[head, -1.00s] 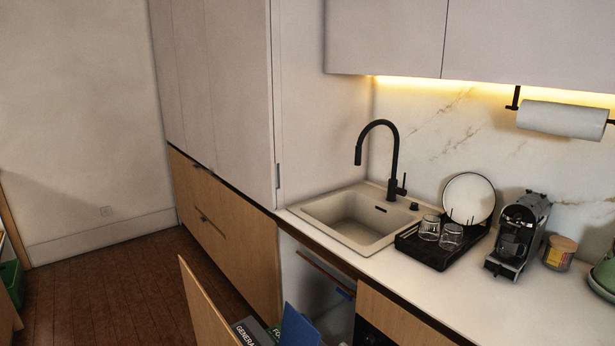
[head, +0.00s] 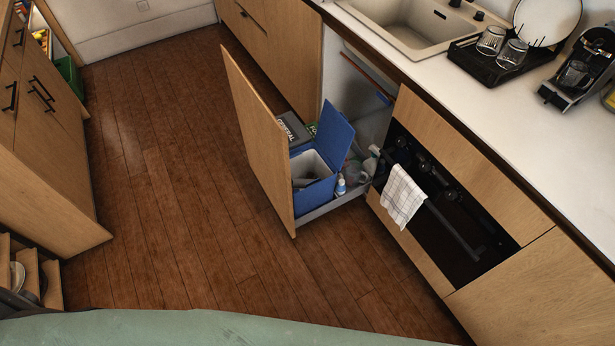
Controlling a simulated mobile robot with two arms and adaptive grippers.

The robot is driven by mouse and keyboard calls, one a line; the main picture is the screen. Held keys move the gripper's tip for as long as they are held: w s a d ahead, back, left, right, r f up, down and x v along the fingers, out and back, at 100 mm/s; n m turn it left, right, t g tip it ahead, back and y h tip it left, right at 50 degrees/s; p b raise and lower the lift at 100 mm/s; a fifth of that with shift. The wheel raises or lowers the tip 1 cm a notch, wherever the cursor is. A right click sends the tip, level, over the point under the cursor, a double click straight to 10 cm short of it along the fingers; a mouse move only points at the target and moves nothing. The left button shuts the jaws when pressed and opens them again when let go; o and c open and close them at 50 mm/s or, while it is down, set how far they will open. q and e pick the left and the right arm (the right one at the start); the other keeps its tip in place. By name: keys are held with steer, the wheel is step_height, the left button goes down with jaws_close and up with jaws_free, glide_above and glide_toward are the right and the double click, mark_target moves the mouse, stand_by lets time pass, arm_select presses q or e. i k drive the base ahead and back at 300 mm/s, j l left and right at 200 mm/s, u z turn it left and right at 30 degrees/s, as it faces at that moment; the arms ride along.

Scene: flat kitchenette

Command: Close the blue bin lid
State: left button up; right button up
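The blue bin (head: 316,195) stands in the pulled-out drawer under the sink, behind the drawer's wooden front (head: 262,140). Its blue lid (head: 334,137) is open and stands up, tilted, on the bin's right side. The inside of the bin looks grey and partly shows. Neither of my grippers is in the head view.
Dark bins labelled GENERAL (head: 290,128) and FOOD sit behind the blue bin, with bottles (head: 341,186) beside it. The oven (head: 440,205) with a hanging towel (head: 402,195) is right of the drawer. The wooden floor (head: 180,200) left of the drawer is clear. A pale green surface (head: 200,328) crosses the bottom edge.

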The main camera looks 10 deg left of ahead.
mark_target(334, 135)
steer(key=i+z, duration=0.3)
steer(key=i, duration=0.6)
